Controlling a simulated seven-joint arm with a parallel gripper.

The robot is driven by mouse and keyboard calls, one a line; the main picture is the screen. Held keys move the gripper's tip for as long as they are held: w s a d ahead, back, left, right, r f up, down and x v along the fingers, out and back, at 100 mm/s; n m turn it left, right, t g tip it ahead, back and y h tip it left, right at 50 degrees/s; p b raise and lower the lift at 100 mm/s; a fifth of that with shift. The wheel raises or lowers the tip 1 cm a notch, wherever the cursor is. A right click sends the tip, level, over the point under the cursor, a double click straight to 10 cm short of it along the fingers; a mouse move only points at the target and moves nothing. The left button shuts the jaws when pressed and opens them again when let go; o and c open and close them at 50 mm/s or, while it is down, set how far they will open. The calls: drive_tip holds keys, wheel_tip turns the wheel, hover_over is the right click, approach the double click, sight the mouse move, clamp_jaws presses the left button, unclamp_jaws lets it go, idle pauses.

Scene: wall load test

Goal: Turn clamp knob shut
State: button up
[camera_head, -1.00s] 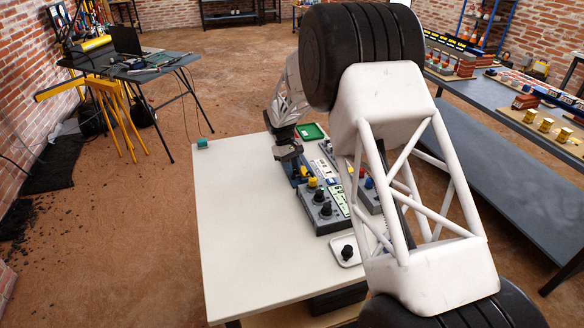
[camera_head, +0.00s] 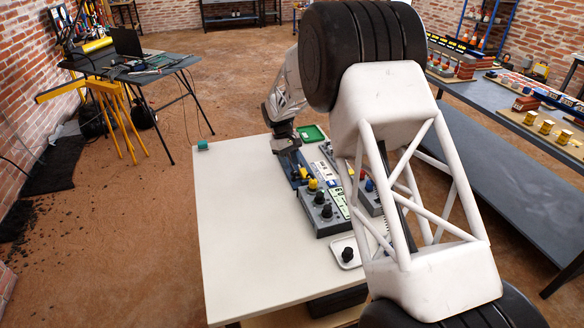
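My gripper (camera_head: 287,151) points down over the far part of the white table. It is over or just beside a blue device (camera_head: 291,172) with a small yellow part (camera_head: 303,173). The fingertips are small and dark, so I cannot tell whether they are open or touch anything. A knob under the gripper cannot be made out. Nearer, a grey control box (camera_head: 323,223) carries a yellow knob (camera_head: 313,184) and black knobs (camera_head: 327,211). Another black knob (camera_head: 347,254) stands on a white tray (camera_head: 341,262). I cannot tell which knob is the clamp knob.
The left half of the white table (camera_head: 236,220) is clear, apart from a small teal block (camera_head: 202,144) at its far left corner. A green tray (camera_head: 312,134) lies at the back. My arm hides the table's right side. A loaded grey bench (camera_head: 479,103) stands right.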

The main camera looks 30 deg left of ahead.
drive_tip(key=v, duration=0.4)
drive_tip(key=shift+a+r, duration=0.1)
drive_tip(key=shift+r, duration=0.3)
